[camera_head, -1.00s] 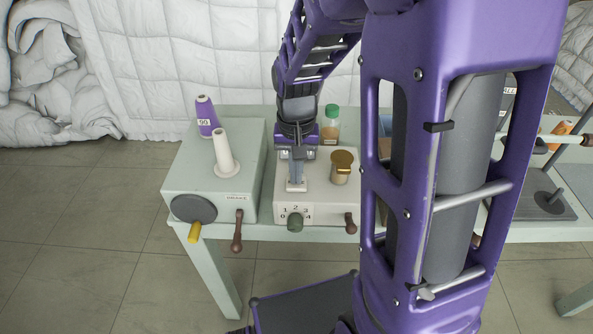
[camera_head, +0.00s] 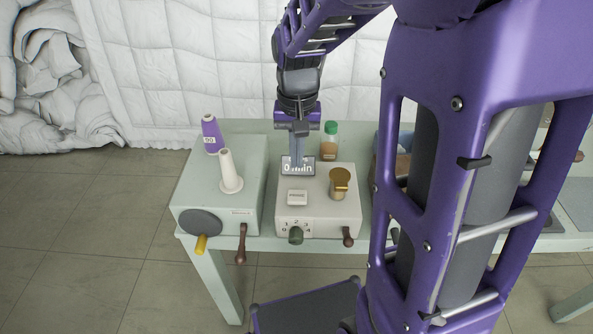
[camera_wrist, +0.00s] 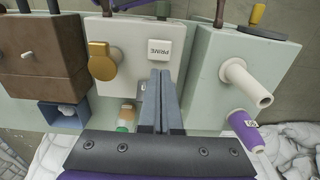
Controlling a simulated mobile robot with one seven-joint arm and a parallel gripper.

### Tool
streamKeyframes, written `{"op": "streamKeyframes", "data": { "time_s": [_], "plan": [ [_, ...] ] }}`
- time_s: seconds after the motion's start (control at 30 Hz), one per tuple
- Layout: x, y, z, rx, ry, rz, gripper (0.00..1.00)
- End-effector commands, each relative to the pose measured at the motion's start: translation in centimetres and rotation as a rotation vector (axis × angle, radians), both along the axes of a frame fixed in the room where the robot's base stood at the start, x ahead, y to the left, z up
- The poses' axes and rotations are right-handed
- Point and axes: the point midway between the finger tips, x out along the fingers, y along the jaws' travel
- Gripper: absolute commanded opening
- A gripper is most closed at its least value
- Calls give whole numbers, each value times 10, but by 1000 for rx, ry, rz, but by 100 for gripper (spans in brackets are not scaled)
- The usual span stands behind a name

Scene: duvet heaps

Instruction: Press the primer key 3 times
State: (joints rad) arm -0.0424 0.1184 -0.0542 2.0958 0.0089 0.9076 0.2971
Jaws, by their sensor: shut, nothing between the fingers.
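The primer key is a small white block (camera_head: 297,197) labelled PRIME on top of a cream control box (camera_head: 326,218). In the wrist view the key (camera_wrist: 159,50) shows just beyond the fingertips, its label readable. My gripper (camera_head: 298,168) is shut and empty, pointing down behind the key, by a small dark display (camera_head: 291,171) that reads about "0 /min". In the wrist view the closed fingers (camera_wrist: 161,76) partly hide the display. The fingers are clear of the key; their exact height above the box is hard to tell.
A brass cap (camera_head: 340,183) stands right of the key. A numbered dial (camera_head: 296,236) and a brown-handled lever (camera_head: 348,237) are on the box front. A green-lidded jar (camera_head: 329,141) stands behind. The grey-green winder box (camera_head: 217,190), with a white cone (camera_head: 230,172), stands left.

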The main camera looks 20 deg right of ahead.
Motion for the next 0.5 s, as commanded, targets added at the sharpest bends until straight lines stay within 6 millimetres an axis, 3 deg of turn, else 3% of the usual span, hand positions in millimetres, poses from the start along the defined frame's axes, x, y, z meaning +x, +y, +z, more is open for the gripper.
{"op": "streamKeyframes", "data": {
  "time_s": [0.03, 0.2, 0.5],
  "plan": [
    [1, 0, 12, 0, -4, 0, 0],
    [0, 0, 32, 0, -2, 0, 0],
    [0, 0, 39, 0, -1, 0, 0]
  ]
}}
